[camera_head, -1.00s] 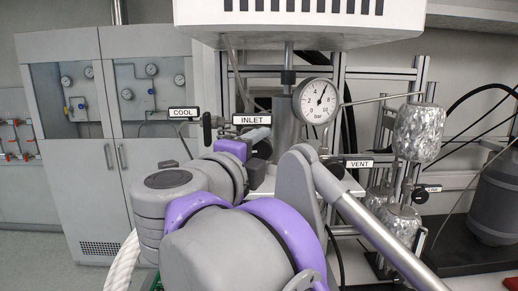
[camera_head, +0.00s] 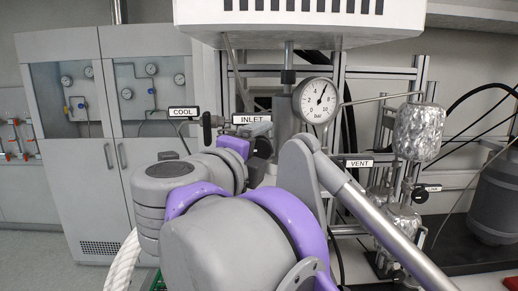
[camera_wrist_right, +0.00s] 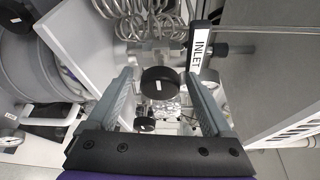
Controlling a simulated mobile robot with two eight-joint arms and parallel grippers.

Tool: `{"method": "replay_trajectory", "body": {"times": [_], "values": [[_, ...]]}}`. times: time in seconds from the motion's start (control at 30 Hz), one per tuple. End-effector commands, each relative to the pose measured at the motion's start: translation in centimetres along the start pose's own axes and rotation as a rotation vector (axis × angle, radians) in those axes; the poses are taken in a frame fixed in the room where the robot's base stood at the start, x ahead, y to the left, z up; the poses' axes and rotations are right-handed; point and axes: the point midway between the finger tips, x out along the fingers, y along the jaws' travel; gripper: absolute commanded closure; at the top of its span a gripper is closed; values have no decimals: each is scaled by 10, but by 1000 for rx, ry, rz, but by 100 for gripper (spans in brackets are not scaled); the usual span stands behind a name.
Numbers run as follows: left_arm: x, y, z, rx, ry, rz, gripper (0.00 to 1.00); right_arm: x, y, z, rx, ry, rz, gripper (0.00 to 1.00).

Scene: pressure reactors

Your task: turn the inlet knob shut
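The inlet knob (camera_wrist_right: 160,87) is a round black knob with a small white mark. In the right wrist view it sits between the fingertips of my right gripper (camera_wrist_right: 160,77), with gaps beside it; the gripper is open. The INLET label (camera_wrist_right: 202,47) is just right of the knob there, and it also shows in the head view (camera_head: 251,119). In the head view my right arm reaches up to just below this label, and the arm and wrist largely hide the knob and fingers. My left gripper is in neither view.
The COOL label (camera_head: 183,112) is left of INLET and the VENT label (camera_head: 358,163) is to the right. A round pressure gauge (camera_head: 317,100) stands close to the right. Foil-wrapped vessels (camera_head: 419,132) are farther right. Another black knob (camera_wrist_right: 145,124) lies below in the wrist view.

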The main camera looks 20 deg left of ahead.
Motion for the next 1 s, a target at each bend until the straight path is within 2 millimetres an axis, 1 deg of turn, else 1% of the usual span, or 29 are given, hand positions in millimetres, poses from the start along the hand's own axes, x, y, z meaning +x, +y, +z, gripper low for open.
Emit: {"method": "replay_trajectory", "body": {"times": [0.23, 0.33, 0.47, 0.7, 0.8, 0.9, 1.0], "values": [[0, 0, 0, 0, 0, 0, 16, -1, 0, 0, -1, 0, 0, 16], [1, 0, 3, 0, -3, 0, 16, -7, 1, 0, -1, -1, 1, 16], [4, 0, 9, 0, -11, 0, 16, -28, 2, 1, -1, -5, 3, 16], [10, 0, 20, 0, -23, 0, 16, -78, 2, 1, -1, -6, 3, 16], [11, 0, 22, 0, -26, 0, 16, -93, 2, 1, -1, -4, 2, 16], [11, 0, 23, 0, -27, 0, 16, -102, 1, 1, -1, -3, 1, 16], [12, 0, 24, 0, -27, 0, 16, -107, 0, 0, -1, -1, 0, 16]]}}
